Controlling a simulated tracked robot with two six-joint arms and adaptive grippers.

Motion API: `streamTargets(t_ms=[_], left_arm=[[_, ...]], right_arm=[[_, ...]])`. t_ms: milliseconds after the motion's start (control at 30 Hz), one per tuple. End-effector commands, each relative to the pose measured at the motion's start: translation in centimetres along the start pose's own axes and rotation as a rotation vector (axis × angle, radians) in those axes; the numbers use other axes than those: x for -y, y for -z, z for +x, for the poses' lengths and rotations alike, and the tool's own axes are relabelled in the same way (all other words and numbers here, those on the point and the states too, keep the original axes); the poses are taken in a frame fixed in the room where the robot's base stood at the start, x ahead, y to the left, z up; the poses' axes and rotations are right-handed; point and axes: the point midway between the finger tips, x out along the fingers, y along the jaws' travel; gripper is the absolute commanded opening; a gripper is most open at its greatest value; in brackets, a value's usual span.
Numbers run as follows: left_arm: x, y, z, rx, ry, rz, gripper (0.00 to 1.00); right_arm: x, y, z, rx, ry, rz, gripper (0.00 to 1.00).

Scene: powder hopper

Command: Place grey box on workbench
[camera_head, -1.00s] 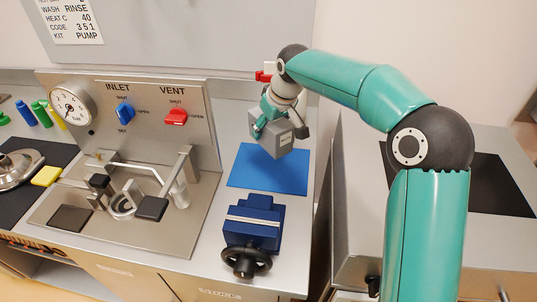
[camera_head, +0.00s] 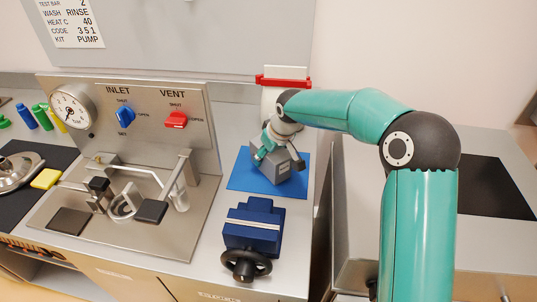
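The grey box (camera_head: 283,168) is over the blue mat (camera_head: 241,178) on the workbench (camera_head: 206,248), and looks to be on it or very close above it. My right gripper (camera_head: 275,160) is around the box from above, with a finger on either side. The arm hides part of the box's top, and its contact with the mat is hard to judge. My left gripper is not in view.
A blue vise (camera_head: 254,226) with a black handwheel stands in front of the mat. A panel with an INLET valve (camera_head: 124,115), a VENT valve (camera_head: 175,120) and a gauge (camera_head: 72,107) stands to the left. A red-and-white object (camera_head: 283,83) is behind the arm.

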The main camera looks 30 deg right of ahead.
Motion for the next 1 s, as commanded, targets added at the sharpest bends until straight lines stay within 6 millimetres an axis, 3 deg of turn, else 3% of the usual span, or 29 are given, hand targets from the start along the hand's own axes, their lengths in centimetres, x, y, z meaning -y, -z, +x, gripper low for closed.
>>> streamTargets(t_ms=[33,167,567,767,1000], left_arm=[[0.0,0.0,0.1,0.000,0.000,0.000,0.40],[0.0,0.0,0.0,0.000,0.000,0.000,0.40],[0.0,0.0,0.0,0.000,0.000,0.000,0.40],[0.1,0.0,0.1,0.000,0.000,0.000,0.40],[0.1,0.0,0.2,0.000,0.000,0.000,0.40]], right_arm=[[0.0,0.0,0.0,0.000,0.000,0.000,0.68],[0.0,0.0,0.0,0.000,0.000,0.000,0.88],[0.0,0.1,-0.3,-0.001,0.000,-0.001,0.88],[0.1,0.2,-2.7,-0.006,-0.001,-0.002,0.88],[0.1,0.2,-7.6,-0.005,0.000,-0.003,0.88]])
